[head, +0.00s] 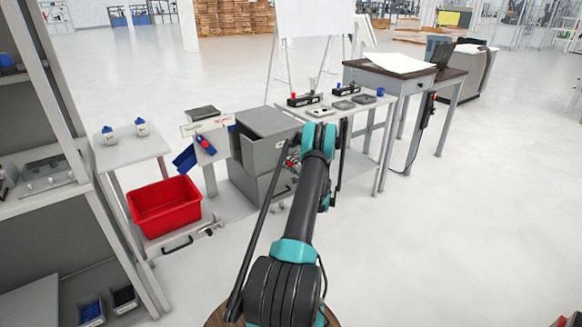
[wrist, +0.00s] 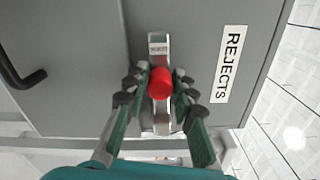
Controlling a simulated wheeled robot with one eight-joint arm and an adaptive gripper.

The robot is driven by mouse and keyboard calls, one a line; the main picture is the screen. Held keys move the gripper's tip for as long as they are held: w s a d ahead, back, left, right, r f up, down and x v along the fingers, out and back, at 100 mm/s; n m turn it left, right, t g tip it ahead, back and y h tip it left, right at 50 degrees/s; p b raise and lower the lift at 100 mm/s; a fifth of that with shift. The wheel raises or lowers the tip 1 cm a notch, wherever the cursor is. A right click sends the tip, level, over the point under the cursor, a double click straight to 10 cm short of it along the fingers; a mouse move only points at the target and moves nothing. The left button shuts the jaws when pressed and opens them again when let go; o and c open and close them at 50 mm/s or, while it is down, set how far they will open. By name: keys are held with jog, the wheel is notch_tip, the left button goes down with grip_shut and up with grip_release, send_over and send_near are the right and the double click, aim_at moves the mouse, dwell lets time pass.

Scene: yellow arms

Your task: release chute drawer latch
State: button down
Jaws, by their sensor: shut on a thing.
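The latch (wrist: 158,50) is a metal bar with a red knob (wrist: 160,84) on the front of a grey drawer (wrist: 80,60). In the wrist view my gripper (wrist: 159,92) has its two fingers on either side of the red knob, closed on it. A black handle (wrist: 20,78) sits on the drawer at the left. A white REJECTS label (wrist: 228,62) is right of the latch. In the head view the grey chute cabinet (head: 262,140) stands mid-scene; my arm hides part of its front and most of the gripper.
A red bin (head: 165,207) is on a low cart left of the cabinet. A small table with bottles (head: 134,150) stands behind it. A table with several small parts (head: 345,108) is at the right of the cabinet. Open floor (head: 460,230) lies to the right.

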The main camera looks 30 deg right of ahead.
jog(key=shift+s+d, duration=0.1)
dwell(0.4)
jog(key=c, duration=1.3)
grip_release()
jog(key=shift+c, duration=0.2)
jog(key=s, duration=1.2)
jog(key=shift+d, duration=0.4)
